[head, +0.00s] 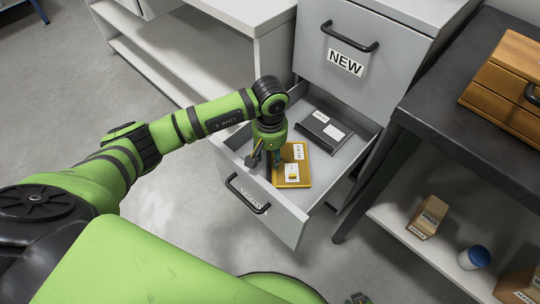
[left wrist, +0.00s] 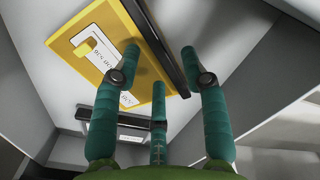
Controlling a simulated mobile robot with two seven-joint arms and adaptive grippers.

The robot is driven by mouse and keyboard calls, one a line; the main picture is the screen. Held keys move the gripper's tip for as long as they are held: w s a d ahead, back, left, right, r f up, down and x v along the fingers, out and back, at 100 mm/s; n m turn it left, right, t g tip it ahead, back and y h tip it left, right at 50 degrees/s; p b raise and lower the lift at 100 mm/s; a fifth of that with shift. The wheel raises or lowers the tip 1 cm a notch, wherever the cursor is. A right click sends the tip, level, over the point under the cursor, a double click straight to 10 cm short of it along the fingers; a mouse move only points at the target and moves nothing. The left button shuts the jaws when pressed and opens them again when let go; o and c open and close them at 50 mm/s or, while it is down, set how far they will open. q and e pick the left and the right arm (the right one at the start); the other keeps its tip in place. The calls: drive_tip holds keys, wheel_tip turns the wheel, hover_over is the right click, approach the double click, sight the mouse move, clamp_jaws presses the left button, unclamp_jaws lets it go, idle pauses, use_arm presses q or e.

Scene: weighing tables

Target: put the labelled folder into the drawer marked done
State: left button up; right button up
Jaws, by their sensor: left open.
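The yellow folder (head: 296,160) with a white label lies in the pulled-out lower drawer (head: 284,217) of a grey cabinet. The print on its label is too small to read in the head view. My left gripper (head: 266,158) points down into the drawer at the folder's left edge. It is open, and I cannot tell whether a finger touches the folder. In the left wrist view, the folder (left wrist: 72,42) is beyond the spread teal fingers (left wrist: 160,62). The drawer front's label is unreadable.
A dark labelled folder (head: 322,130) lies behind the yellow one. The upper drawer (head: 352,55), marked NEW, is shut. A dark table (head: 450,110) bearing a wooden case (head: 510,80) stands close on the right. Its lower shelf holds a small box (head: 428,217) and a blue-lidded jar (head: 474,258).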

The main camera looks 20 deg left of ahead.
use_arm(q)
wheel_tip(320, 180, up, 10)
drive_tip(key=shift+r, duration=0.25)
